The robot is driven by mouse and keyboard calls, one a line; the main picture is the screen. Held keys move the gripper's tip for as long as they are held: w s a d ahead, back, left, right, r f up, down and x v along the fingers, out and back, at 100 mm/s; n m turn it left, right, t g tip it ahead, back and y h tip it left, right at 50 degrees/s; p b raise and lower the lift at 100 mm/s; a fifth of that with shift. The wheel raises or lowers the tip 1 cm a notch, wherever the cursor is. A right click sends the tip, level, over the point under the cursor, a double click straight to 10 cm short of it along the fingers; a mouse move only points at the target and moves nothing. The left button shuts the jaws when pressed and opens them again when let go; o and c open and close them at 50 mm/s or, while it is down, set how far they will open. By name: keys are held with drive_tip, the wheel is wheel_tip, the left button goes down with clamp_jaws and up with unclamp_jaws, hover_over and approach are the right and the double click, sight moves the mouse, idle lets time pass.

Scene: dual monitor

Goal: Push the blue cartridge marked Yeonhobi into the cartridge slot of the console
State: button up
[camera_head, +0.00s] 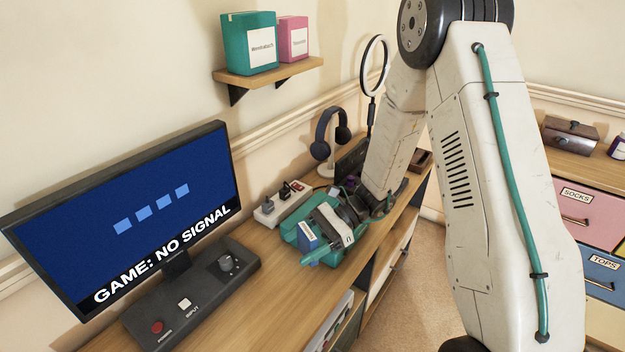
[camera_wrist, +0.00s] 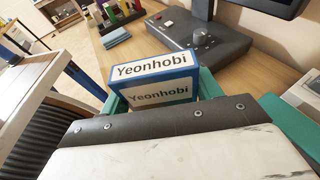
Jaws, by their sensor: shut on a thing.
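The blue cartridge (camera_wrist: 155,85) shows white labels reading Yeonhobi on two faces in the wrist view. In the head view it is a small blue block (camera_head: 308,236) at the front of my gripper (camera_head: 325,225). My gripper is shut on the cartridge. Teal parts (camera_wrist: 288,125) show on both sides of the cartridge in the wrist view.
A monitor (camera_head: 140,215) reads "GAME: NO SIGNAL". Its base panel (camera_head: 200,285) has buttons and a knob. A power strip (camera_head: 283,204) lies behind the console, near headphones (camera_head: 330,135) on a stand. A wall shelf (camera_head: 268,80) holds teal and pink boxes. The desk's front edge is close to the console.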

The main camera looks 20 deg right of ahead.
drive_tip(key=w+r+m+t, duration=0.1)
drive_tip(key=w+m+t, duration=0.1)
drive_tip(key=w+t, duration=0.1)
drive_tip(key=w+d+r+m+t+h, duration=0.1)
drive_tip(key=w+m+t, duration=0.2)
drive_tip(key=w, duration=0.1)
drive_tip(key=w+d+r+m+t, duration=0.1)
drive_tip(key=w+m+t, duration=0.1)
drive_tip(key=w+t, duration=0.1)
drive_tip(key=shift+w+r+m+h, duration=0.2)
drive_tip(key=shift+w+m+h, duration=0.05)
drive_tip(key=shift+m+h, duration=0.05)
drive_tip(key=w+d+r+m+t+h, duration=0.1)
drive_tip(key=w+d+m+t+h, duration=0.3)
drive_tip(key=w+d+m+t, duration=0.1)
drive_tip(key=shift+w+d+r, duration=0.35)
drive_tip(key=shift+w+r, duration=0.05)
drive_tip(key=shift+w, duration=0.3)
drive_tip(key=shift+s+d, duration=0.1)
hover_over(315, 205)
drive_tip(key=s+a, duration=0.1)
drive_tip(key=s, duration=0.2)
drive_tip(key=shift+w+f, duration=0.1)
drive_tip(key=shift+f, duration=2.75)
drive_tip(key=shift+f, duration=1.65)
